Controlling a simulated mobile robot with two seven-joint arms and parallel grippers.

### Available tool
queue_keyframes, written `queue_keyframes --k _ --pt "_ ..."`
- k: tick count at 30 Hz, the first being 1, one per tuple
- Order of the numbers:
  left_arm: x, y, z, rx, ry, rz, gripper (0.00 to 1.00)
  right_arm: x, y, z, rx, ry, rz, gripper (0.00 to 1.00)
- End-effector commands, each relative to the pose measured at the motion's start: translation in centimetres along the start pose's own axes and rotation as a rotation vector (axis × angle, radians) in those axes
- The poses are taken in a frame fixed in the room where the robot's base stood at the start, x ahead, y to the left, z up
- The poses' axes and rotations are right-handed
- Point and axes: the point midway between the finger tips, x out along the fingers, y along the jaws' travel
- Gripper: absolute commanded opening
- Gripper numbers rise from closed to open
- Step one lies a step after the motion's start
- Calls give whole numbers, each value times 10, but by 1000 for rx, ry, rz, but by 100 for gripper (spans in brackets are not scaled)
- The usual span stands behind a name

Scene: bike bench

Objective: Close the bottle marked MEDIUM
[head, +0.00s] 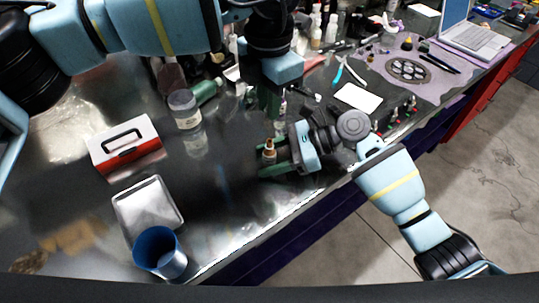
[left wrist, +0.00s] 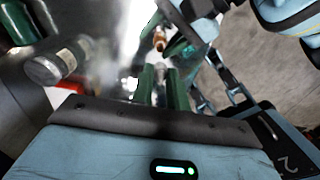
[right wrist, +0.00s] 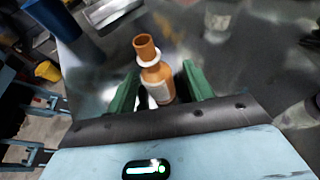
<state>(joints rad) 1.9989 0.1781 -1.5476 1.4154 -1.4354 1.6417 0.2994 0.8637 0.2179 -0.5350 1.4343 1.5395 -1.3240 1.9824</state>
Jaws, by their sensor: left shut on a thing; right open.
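A small amber bottle (right wrist: 156,82) with a pale label and a white ring below its bare, uncapped neck stands upright on the bench. The label's words are too small to read. My right gripper (right wrist: 158,88) is open, with a green finger on each side of the bottle. In the head view the bottle (head: 269,153) shows between the fingers of my right gripper (head: 272,158). My left gripper (head: 267,103) is above and beyond the bottle. In the left wrist view my left gripper (left wrist: 162,82) is shut on a small pale thing (left wrist: 161,73), mostly hidden by its fingers.
A clear jar (head: 184,108) and a green cylinder (head: 206,91) are left of my left gripper. A red and white box (head: 125,146), a metal tray (head: 148,207) and a blue cup (head: 159,252) are at left. Several small bottles stand at the back. The bench's middle is clear.

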Motion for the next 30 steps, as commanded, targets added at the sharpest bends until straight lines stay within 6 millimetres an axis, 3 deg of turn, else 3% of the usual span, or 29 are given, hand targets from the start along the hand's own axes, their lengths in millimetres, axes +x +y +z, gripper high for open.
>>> queue_keyframes --k 4,16,23,30 --pt "0 0 0 0 0 0 0 0 0 0 0 0 0 52" --pt "0 0 0 0 0 0 0 0 0 0 0 0 0 0" --pt "2 0 0 0 0 0 0 0 0 0 0 0 0 0" --pt "28 0 0 1 2 -1 0 0 0 0 0 -1 0 0"
